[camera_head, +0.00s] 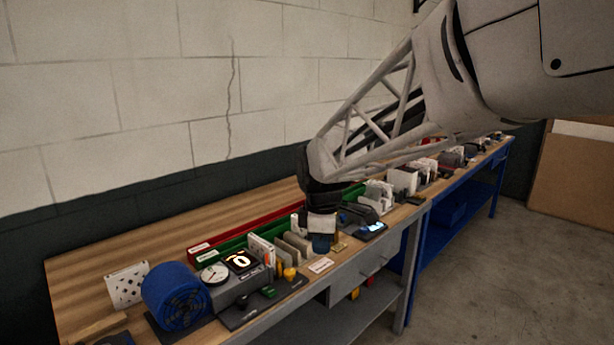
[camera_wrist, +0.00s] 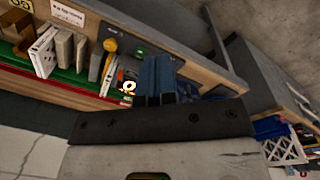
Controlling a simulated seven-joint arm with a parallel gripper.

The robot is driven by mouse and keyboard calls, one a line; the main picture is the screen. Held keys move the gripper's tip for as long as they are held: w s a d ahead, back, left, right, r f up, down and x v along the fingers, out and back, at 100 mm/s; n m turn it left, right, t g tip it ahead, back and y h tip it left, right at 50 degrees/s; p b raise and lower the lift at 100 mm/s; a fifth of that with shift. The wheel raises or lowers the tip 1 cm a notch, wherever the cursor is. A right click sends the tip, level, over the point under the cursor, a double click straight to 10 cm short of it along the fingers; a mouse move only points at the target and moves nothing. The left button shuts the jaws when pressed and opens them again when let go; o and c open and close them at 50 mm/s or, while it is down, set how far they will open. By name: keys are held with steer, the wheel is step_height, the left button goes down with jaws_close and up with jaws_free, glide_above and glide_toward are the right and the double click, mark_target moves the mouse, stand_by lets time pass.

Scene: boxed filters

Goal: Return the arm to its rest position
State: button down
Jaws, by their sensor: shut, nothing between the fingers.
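My gripper (camera_head: 321,244) hangs low over the front of the wooden workbench in the head view, with my arm reaching in from the upper right. In the wrist view its blue fingers (camera_wrist: 158,76) are together with nothing between them. Upright boxed filters (camera_head: 262,250), white and tan, stand just left of the gripper. They also show in the wrist view (camera_wrist: 45,52) at the upper left. I cannot tell how far the fingertips are above the bench, and my gripper hides part of the bench behind it.
A blue fan-like unit (camera_head: 178,296) and a grey device with a dial (camera_head: 214,274) stand at the bench's left end. Red (camera_head: 245,232) and green trays run behind the boxes. A lit-screen device (camera_head: 371,229) lies right of the gripper. The back-left benchtop (camera_head: 150,250) is clear.

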steer(key=s+d+m, duration=0.5)
steer(key=s, duration=0.4)
steer(key=s+d+f+m+t, duration=0.1)
steer(key=s+d+m, duration=0.4)
steer(key=s, duration=0.4)
steer(key=s+d+f+m, duration=0.1)
steer(key=s+d+m, duration=0.4)
steer(key=s+m, duration=0.2)
steer(key=shift+s+d+f+t, duration=0.25)
steer(key=shift+s+t, duration=0.15)
steer(key=shift+s, duration=0.8)
steer(key=c, duration=1.8)
jaws_free()
